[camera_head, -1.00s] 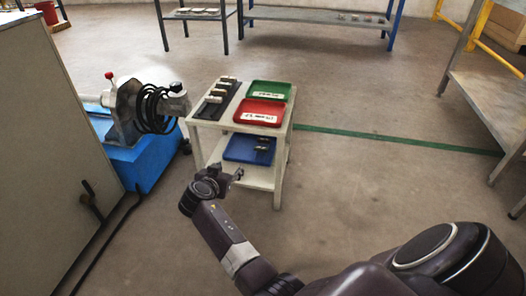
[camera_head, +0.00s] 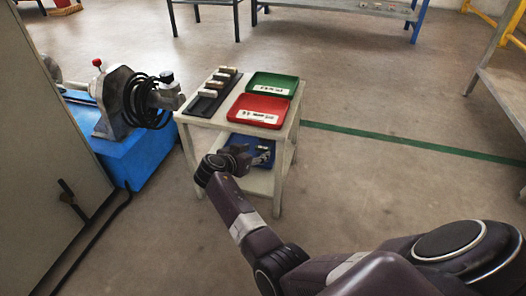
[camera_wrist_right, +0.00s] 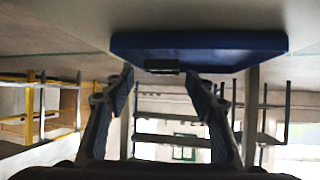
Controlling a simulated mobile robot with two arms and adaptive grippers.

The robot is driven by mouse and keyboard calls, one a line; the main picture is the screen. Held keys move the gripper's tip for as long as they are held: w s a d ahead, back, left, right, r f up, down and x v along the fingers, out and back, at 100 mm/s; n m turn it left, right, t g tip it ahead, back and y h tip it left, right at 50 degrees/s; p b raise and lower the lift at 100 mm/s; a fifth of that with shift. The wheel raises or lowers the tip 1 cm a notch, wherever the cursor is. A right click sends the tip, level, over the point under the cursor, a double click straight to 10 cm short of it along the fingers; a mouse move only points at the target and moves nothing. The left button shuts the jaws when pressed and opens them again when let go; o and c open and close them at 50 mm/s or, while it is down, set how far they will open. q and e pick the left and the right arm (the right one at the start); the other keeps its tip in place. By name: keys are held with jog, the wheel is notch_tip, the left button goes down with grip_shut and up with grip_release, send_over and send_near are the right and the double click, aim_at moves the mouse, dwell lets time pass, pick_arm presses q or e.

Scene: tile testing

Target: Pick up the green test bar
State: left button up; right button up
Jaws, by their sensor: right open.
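A blue tray (camera_head: 269,144) sits on the lower shelf of a small cart, partly hidden by my right gripper (camera_head: 257,157). The tray also shows in the right wrist view (camera_wrist_right: 215,43), where the picture is upside down. A dark bar (camera_wrist_right: 162,66) lies at the tray there, beyond and between my right fingertips (camera_wrist_right: 168,82). The bar looks almost black, so I cannot confirm that it is green. My right gripper is open and empty, close to the tray. My left gripper is in neither view.
The cart top (camera_head: 196,118) carries a black rack (camera_head: 211,101) with several bars, a green tray (camera_head: 274,80) and a red tray (camera_head: 258,109). A blue machine (camera_head: 125,150) stands close on the left. The floor right of the cart is clear.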

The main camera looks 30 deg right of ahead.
aim_at(262, 148)
jog(key=b+x, duration=0.3)
jog(key=x, duration=0.1)
jog(key=shift+w+f+b, duration=0.1)
jog(key=shift+b, duration=0.25)
jog(key=shift+w+d, duration=0.15)
jog(key=shift+d, duration=0.15)
jog(key=c, duration=0.7)
